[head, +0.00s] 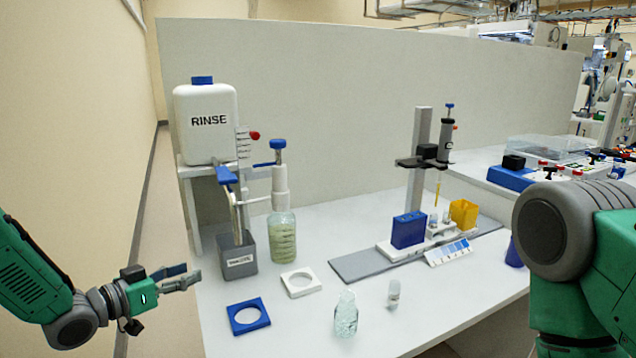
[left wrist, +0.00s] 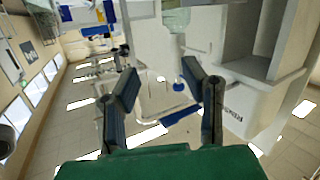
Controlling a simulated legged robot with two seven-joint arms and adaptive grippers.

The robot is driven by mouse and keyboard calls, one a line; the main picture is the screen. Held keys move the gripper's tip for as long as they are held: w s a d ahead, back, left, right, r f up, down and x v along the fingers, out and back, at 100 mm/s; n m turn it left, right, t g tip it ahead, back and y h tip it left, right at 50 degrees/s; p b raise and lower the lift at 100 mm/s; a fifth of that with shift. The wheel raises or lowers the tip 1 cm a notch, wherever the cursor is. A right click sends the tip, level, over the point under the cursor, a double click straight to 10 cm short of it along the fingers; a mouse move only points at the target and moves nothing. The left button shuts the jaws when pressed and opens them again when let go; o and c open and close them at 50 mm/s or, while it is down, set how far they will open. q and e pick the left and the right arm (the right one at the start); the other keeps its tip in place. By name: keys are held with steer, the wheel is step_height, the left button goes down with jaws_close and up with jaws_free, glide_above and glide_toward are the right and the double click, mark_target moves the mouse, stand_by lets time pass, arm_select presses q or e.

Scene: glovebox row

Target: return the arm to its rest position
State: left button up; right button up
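My left arm, green and grey, comes in from the left edge of the head view. Its left gripper (head: 192,277) is open and empty, level, beside the left edge of the white bench, in front of the grey rinse container. In the left wrist view the two dark fingers of the left gripper (left wrist: 165,85) stand apart with nothing held between them. My right arm shows at the right edge of the head view as a large grey joint and green links. Its gripper is out of view.
On the white bench (head: 300,332) stand a RINSE tank (head: 207,130), a grey container (head: 238,258), a bottle of greenish liquid (head: 283,238), blue (head: 247,329) and white (head: 314,291) ring holders, a clear bottle (head: 346,316), a small vial (head: 393,294) and a column stand (head: 415,190). Floor left of the bench is clear.

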arm_select(q)
steer(key=s+d+f+n+g+y, duration=0.1)
steer(key=s+f+n+g+y, duration=0.4)
steer(key=s+f, duration=1.3)
steer(key=s+a+f+g+y, duration=0.1)
steer(key=s+f+g+y, duration=0.1)
steer(key=s, duration=1)
steer(key=s+f+g+y, duration=0.2)
steer(key=s+f+g, duration=0.2)
steer(key=s, duration=0.7)
steer(key=shift+s+a+f+g+y, duration=0.35)
steer(key=shift+s+a+g+y, duration=0.05)
steer(key=shift+g, duration=0.3)
steer(key=shift+w, duration=0.1)
